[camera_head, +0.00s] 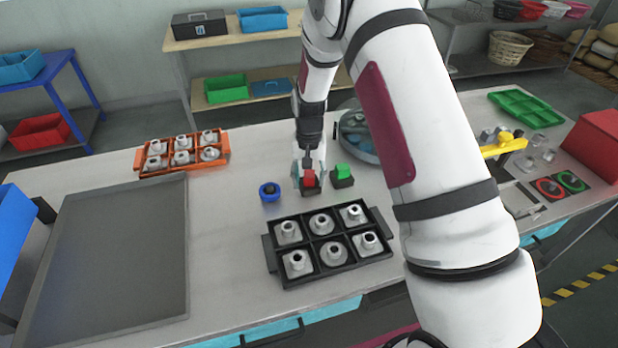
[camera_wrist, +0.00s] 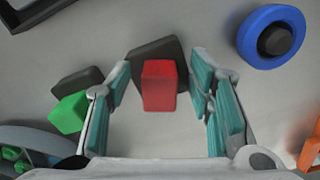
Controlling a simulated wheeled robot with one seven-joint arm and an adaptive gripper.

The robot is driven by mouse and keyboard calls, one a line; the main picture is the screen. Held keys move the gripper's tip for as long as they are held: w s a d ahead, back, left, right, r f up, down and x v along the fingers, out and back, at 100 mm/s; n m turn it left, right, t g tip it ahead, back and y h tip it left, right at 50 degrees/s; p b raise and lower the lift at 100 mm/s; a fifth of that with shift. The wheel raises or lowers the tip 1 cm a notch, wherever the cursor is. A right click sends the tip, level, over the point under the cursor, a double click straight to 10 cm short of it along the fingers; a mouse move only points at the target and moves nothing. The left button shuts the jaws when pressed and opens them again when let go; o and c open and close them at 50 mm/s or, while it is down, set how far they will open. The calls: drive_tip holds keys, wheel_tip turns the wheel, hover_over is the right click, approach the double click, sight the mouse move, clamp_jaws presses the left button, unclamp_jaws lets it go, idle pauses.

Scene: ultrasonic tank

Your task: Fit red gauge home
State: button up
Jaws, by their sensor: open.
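The red gauge (camera_head: 309,179) is a small red block at a dark grey base (camera_head: 311,190) on the table, just behind the black tray. In the wrist view the red gauge (camera_wrist: 159,86) lies between the fingers of my open gripper (camera_wrist: 162,82), with a gap on each side. The dark base (camera_wrist: 150,50) shows partly behind it; whether the gauge is fully seated there I cannot tell. In the head view my gripper (camera_head: 310,172) points down around the gauge and partly hides it.
A green block (camera_head: 343,170) on a dark base stands close to the right. A blue ring (camera_head: 269,190) with a dark centre lies to the left. The black tray (camera_head: 268,262) and orange rack (camera_head: 140,168) hold metal parts. The grey mat (camera_head: 115,260) is bare.

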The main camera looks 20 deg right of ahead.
wheel_tip(320, 180, up, 12)
drive_tip(key=shift+f, duration=0.15)
idle(0.6)
wheel_tip(320, 180, up, 10)
drive_tip(key=t, duration=0.1)
hover_over(309, 176)
drive_tip(key=s, duration=0.5)
drive_tip(key=s+r+n+t, duration=0.2)
drive_tip(key=s+r, duration=0.7)
drive_tip(key=s+r+n+t, duration=0.2)
drive_tip(key=s+r, duration=0.1)
drive_tip(key=s, duration=1.4)
drive_tip(key=shift+s+d+r+t, duration=0.2)
drive_tip(key=shift+s+t, duration=0.1)
drive_tip(key=shift+s, duration=0.05)
